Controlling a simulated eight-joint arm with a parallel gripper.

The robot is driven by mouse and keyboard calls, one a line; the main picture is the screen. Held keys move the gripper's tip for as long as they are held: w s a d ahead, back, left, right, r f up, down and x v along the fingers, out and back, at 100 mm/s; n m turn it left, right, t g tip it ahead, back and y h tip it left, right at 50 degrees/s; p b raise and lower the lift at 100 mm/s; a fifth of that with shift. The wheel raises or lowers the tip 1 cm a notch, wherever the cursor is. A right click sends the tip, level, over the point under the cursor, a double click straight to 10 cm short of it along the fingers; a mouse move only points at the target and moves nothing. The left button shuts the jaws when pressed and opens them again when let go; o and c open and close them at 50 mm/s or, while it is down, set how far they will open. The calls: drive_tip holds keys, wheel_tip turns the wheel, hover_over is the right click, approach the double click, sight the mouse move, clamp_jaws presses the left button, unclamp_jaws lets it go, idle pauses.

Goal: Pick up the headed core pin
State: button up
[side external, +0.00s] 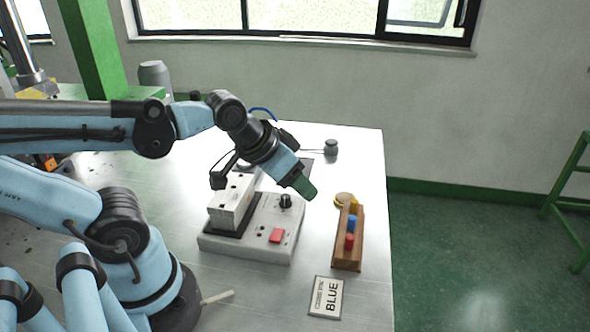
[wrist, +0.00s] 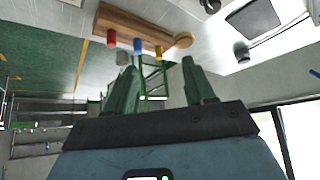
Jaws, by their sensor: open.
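A wooden rack (side external: 347,256) stands on the table right of the machine, holding a red-headed pin (side external: 349,241), a blue-headed pin (side external: 352,222) and a yellow-headed pin (side external: 353,205) in a row. In the wrist view the rack (wrist: 150,27) is at the top, with the red (wrist: 111,38), blue (wrist: 138,45) and yellow (wrist: 158,52) heads showing. A card reading BLUE (side external: 327,297) lies in front of the rack; its smaller line is hard to read. My gripper (side external: 303,187) is above and left of the rack in the side view. Its green fingers (wrist: 159,66) are apart and empty.
A grey machine (side external: 250,247) with a white block (side external: 232,203), black knob (side external: 285,201) and red switch (side external: 276,236) stands left of the rack. A round yellowish disc (side external: 344,199) is behind the rack, a grey cylinder (side external: 331,147) farther back. The table's right edge is close.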

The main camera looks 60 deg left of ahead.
drive_tip(key=shift+c, duration=0.4)
drive_tip(key=g, duration=0.7)
hover_over(352, 218)
drive_tip(key=f, duration=0.4)
drive_tip(key=shift+w+a+f, duration=0.15)
drive_tip(key=shift+w+a, duration=0.05)
drive_tip(key=shift+a, duration=0.05)
drive_tip(key=shift+s+d+f, duration=0.1)
drive_tip(key=shift+d+f, duration=0.05)
drive_tip(key=shift+f, duration=1.2)
drive_tip(key=shift+s+d+f, duration=0.1)
drive_tip(key=shift+f, duration=1.25)
drive_tip(key=shift+c, duration=0.3)
